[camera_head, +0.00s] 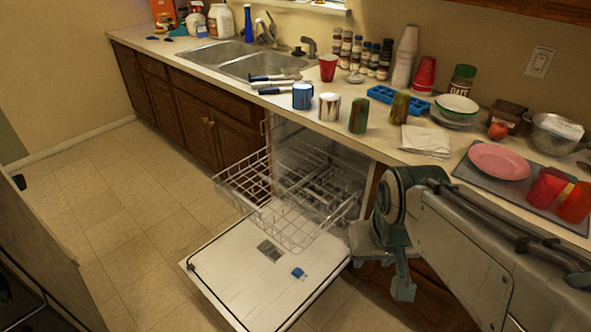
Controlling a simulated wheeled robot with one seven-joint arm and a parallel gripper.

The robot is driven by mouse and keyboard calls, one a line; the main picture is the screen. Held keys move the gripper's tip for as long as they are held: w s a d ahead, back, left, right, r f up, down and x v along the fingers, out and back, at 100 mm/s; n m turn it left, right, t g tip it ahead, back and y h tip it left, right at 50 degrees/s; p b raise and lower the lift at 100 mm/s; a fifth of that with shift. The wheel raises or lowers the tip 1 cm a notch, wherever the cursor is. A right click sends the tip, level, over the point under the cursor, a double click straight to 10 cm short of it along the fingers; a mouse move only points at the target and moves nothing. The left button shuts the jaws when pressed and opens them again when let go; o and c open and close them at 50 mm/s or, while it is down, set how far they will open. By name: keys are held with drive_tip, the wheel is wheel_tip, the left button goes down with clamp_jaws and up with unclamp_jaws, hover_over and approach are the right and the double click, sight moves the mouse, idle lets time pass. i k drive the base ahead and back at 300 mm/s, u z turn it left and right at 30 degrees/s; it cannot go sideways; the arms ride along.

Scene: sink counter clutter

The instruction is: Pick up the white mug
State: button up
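The white mug (329,107) stands upright near the front edge of the counter, with brownish marks on its side. A blue mug (302,96) stands just left of it, and a green and reddish cup or can (358,116) stands to its right. My gripper (402,287) seems to be the part at the end of my arm, low in front of the counter at right of centre. It is below and to the right of the white mug, well apart from it. Its fingers are not clear, and I see nothing held in it.
The dishwasher door (255,265) hangs open below the mugs, with its wire rack (290,195) pulled out. A red cup (328,67), blue tray (398,101) and folded napkins (425,140) crowd the counter. Floor at left is clear.

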sight(330, 102)
drive_tip(key=z, duration=0.3)
drive_tip(key=k, duration=0.5)
drive_tip(key=z, duration=0.85)
drive_tip(key=i, duration=1.05)
drive_tip(key=u, duration=1.1)
drive_tip(key=i, duration=0.7)
drive_tip(key=u, duration=0.8)
